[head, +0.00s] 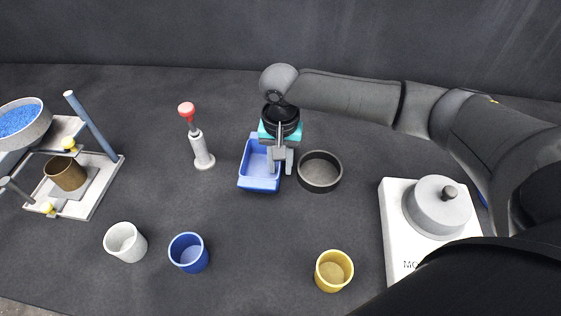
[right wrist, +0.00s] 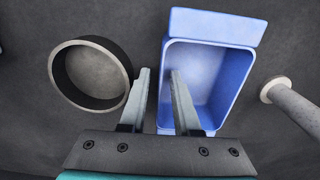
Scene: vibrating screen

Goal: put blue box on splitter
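The blue box (head: 259,170), an open rectangular tray with a ledge at one end, sits on the dark table near the middle. My right gripper (head: 281,166) is over its right side in the head view. In the right wrist view the open fingers (right wrist: 160,75) straddle the box's left side wall, one outside and one over the inside of the blue box (right wrist: 212,30). A gap shows between the fingers; contact with the wall cannot be told. No part is labelled splitter; a framed stand (head: 103,170) is at the far left. My left gripper is not in view.
A dark round pan (head: 320,185) is close right of the box. A red-knobbed post (head: 202,150) stands left. White (head: 125,245), blue (head: 188,255) and yellow (head: 334,272) cups are in front. The stand carries a bowl of blue grains (head: 18,118) and brown cup (head: 66,178). A white machine (head: 397,235) is right.

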